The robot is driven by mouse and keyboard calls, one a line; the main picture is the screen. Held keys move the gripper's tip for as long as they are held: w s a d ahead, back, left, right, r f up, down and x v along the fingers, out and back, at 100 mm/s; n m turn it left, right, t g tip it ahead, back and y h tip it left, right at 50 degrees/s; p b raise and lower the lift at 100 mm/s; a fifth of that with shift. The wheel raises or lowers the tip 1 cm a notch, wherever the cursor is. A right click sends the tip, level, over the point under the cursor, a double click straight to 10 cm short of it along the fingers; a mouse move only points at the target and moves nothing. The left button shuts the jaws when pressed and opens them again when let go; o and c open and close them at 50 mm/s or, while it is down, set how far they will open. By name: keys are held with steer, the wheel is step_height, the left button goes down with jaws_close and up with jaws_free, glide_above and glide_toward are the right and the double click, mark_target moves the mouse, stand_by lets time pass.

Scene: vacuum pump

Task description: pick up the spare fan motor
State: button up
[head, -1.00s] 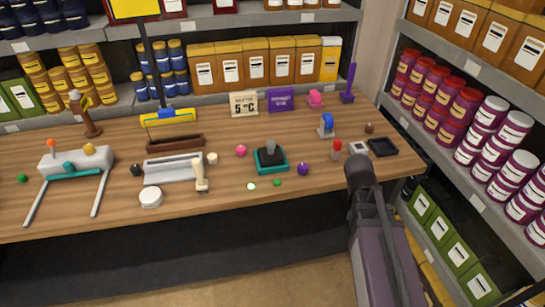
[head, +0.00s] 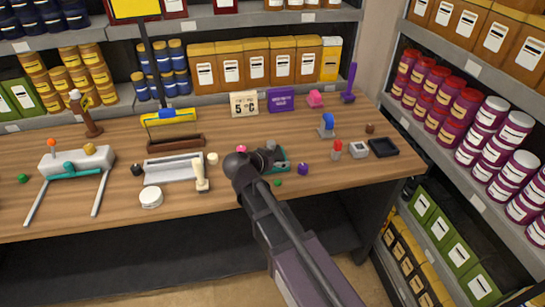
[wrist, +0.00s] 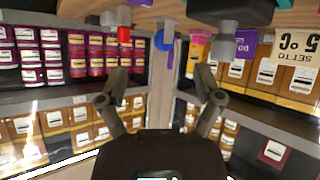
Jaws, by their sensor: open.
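A dark block with a grey cylindrical top (wrist: 226,46) looks most like the spare fan motor, though I cannot be sure. It stands on a teal base (head: 284,167) near the middle of the wooden table. In the head view my gripper (head: 250,165) covers much of it. The wrist view is upside down, so the block hangs from the top edge, right of centre. My gripper's two fingers (wrist: 160,84) are spread with nothing between them. The grey top appears beyond and to the right of them, apart from the right finger.
A red knob (head: 337,149), a small grey box (head: 358,149) and a black tray (head: 383,147) stand to the right. A purple ball (head: 303,169) is close by. A white-handled item (head: 201,178) and a grey tray (head: 170,170) lie left. Stocked shelves enclose the back and right.

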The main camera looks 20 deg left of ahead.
steer(key=t+y, duration=0.1)
steer(key=t, duration=0.1)
glide_toward(269, 145)
steer(key=s, duration=0.2)
steer(key=shift+r, duration=0.3)
steer(key=shift+b+x, duration=1.65)
steer(key=shift+x, duration=2.7)
steer(key=shift+a, duration=0.15)
steer(key=shift+w, duration=0.15)
steer(key=shift+b+x, duration=1)
steer(key=shift+x, duration=1.5)
steer(key=shift+a, duration=0.2)
jaws_close()
